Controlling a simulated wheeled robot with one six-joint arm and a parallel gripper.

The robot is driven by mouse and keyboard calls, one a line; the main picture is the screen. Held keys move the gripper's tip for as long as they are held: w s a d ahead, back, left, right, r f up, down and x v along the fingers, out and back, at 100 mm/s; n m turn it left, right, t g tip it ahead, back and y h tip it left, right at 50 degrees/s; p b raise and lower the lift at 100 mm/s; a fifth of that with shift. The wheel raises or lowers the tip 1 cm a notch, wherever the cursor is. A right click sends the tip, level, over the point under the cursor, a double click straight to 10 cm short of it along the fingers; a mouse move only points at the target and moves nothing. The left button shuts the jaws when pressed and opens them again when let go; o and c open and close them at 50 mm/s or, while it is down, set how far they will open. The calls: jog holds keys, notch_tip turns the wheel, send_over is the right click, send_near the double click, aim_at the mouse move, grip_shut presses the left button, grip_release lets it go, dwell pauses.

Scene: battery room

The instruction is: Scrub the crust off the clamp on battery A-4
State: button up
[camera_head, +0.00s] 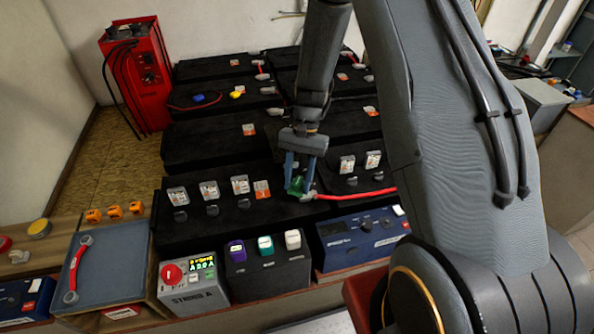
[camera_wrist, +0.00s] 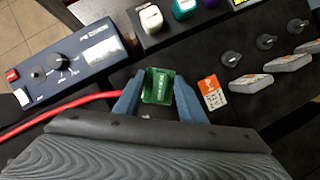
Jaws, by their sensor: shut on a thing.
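My gripper (camera_head: 299,184) points down over the front row of black batteries and is shut on a small green block (camera_head: 296,187). In the wrist view the block (camera_wrist: 158,86) sits between the two blue fingers of my gripper (camera_wrist: 157,97). A grey clamp (camera_head: 308,197) at the end of a red cable (camera_head: 355,193) lies right beside the block; I cannot tell whether they touch. In the wrist view the clamp is mostly hidden by block and fingers, and any crust is too small to make out. I cannot read which battery is A-4.
White-topped caps (camera_head: 240,185) stand in a row left of my gripper, with an orange label (camera_head: 262,189) close by. In front are a blue box (camera_head: 361,238), a black holder (camera_head: 268,278) with coloured items and a display unit (camera_head: 193,283). A red charger (camera_head: 137,75) stands back left.

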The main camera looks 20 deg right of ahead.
aim_at(298, 181)
jog(key=shift+f+b, duration=0.5)
jog(key=shift+f, duration=0.4)
jog(key=shift+d+f, duration=0.25)
jog(key=shift+d, duration=0.25)
jog(key=shift+d+f, duration=0.2)
jog(key=shift+d, duration=0.25)
jog(key=shift+c, duration=0.4)
jog(key=shift+d+b, duration=0.3)
jog(key=shift+d, duration=0.85)
jog(key=shift+a, duration=1.9)
jog(key=shift+a+r+p, duration=0.15)
jog(key=shift+a+p, duration=0.1)
jog(key=shift+p, duration=0.1)
jog(key=shift+r+p, duration=2.3)
jog(key=shift+r, duration=1.6)
jog(key=shift+d+r+p, duration=0.1)
jog(key=shift+p, duration=0.55)
